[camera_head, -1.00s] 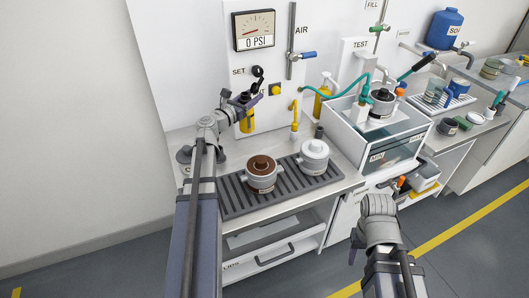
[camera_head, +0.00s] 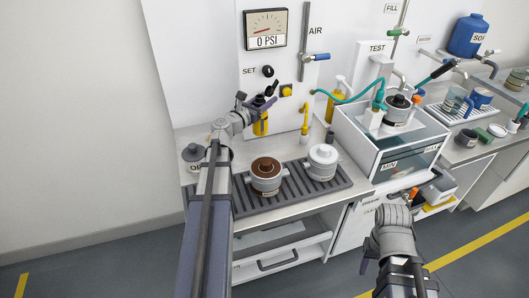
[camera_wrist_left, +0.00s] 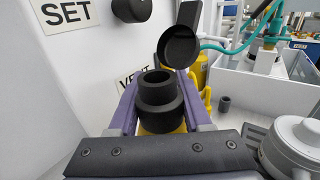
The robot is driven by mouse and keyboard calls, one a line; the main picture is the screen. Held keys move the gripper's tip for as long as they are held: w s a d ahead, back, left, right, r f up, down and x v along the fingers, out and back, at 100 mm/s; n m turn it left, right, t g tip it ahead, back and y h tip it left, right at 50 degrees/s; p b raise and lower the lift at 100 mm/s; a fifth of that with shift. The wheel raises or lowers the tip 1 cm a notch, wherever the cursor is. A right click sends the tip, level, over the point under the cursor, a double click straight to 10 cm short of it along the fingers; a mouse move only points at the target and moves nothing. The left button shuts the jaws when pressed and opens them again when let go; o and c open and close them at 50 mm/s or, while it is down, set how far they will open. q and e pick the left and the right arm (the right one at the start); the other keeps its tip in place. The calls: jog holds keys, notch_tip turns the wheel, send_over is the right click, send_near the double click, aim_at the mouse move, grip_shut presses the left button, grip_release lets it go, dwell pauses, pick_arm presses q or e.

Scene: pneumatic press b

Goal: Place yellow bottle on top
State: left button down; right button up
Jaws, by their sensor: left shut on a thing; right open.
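The yellow bottle (camera_head: 261,127) has a black top and is in my left gripper (camera_head: 258,106), in front of the white panel above the left end of the counter. In the left wrist view, the bottle's stepped black neck (camera_wrist_left: 160,103) stands between the purple fingers of my left gripper (camera_wrist_left: 160,118), with a strip of yellow body below it. The fingers are shut on the bottle. Most of its body is hidden. My right gripper (camera_head: 366,266) is open and empty, low in front of the cabinet and away from the counter.
A brown-topped pot (camera_head: 266,180) and a white-lidded pot (camera_head: 322,162) stand on the dark ribbed tray (camera_head: 300,188). A black cup-like part with a handle (camera_wrist_left: 182,45) is just beyond the bottle. A yellow pipe (camera_head: 304,125) and a clear tank (camera_head: 395,150) stand to the right.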

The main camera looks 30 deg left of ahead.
pick_arm(q)
jog(key=shift+a+f, duration=0.1)
notch_tip(320, 180, down, 6)
jog(key=b, duration=0.6)
jog(key=shift+f+b, duration=0.2)
jog(key=shift+b, duration=0.1)
notch_tip(320, 180, down, 3)
jog(key=b, duration=0.3)
jog(key=shift+f, duration=0.2)
jog(key=shift+f+b, duration=0.2)
jog(key=shift+b, duration=0.2)
jog(key=shift+c, duration=1.7)
grip_release()
jog(key=shift+r, duration=0.15)
